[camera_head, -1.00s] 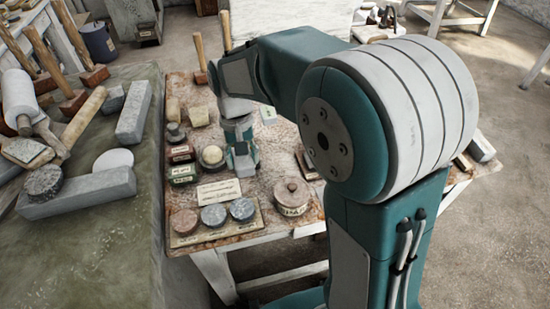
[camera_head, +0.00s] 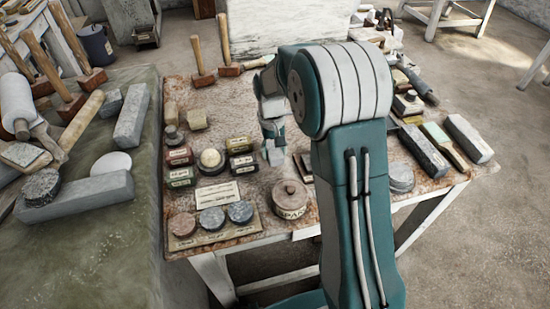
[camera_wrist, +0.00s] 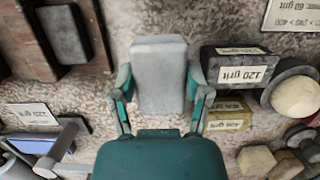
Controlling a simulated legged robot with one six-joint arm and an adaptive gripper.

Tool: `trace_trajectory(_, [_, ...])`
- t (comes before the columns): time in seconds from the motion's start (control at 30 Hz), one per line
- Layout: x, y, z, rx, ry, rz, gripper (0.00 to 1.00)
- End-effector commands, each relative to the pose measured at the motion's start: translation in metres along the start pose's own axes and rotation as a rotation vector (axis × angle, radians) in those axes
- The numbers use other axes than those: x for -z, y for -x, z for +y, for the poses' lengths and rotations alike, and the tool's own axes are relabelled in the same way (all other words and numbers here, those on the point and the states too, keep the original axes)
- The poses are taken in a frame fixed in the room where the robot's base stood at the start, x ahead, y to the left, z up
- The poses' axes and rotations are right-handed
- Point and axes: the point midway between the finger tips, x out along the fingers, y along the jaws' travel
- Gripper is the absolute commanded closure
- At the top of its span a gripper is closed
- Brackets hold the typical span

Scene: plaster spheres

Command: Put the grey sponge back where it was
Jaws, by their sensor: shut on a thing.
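The grey sponge (camera_wrist: 159,75) is a pale grey block in the wrist view. My gripper (camera_wrist: 161,88) has one finger against each side of it. In the head view my gripper (camera_head: 273,138) is over the middle of the table, right of the labelled grit blocks, with the sponge (camera_head: 275,156) small and partly hidden at its tip. Whether the sponge touches the tabletop is unclear. In the wrist view a dark 120 grit block (camera_wrist: 238,70) is close to the sponge's right, with a yellowish 400 grit block (camera_wrist: 230,115) below it.
A white plaster sphere (camera_head: 210,158) rests among the grit blocks. A lidded tin (camera_head: 290,198) and a board with three round discs (camera_head: 212,218) are nearer the front. Mallets (camera_head: 229,70) stand at the back. Dark and grey bars (camera_head: 423,150) lie at right. Bare tabletop shows behind my gripper.

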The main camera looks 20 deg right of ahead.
Motion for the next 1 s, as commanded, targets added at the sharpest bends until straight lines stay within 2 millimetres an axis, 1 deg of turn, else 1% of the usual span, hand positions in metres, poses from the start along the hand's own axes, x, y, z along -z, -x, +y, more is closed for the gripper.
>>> trace_trajectory(0.07, [0.005,-0.009,0.005,0.000,-0.001,-0.003,0.95])
trace_trajectory(0.13, [0.007,-0.021,0.004,0.000,0.000,-0.005,0.95])
trace_trajectory(0.23, [0.010,-0.033,0.004,0.000,0.000,-0.003,0.95])
trace_trajectory(0.53, [0.010,-0.036,0.003,0.000,0.000,-0.001,0.95])
trace_trajectory(0.57, [0.011,-0.036,0.003,0.000,0.000,-0.001,0.33])
trace_trajectory(0.6, [0.011,-0.036,0.003,0.000,0.000,-0.001,0.16])
trace_trajectory(0.63, [0.011,-0.036,0.003,0.000,0.000,-0.001,0.04])
trace_trajectory(1.0, [0.010,-0.036,0.003,0.000,0.000,-0.001,0.04])
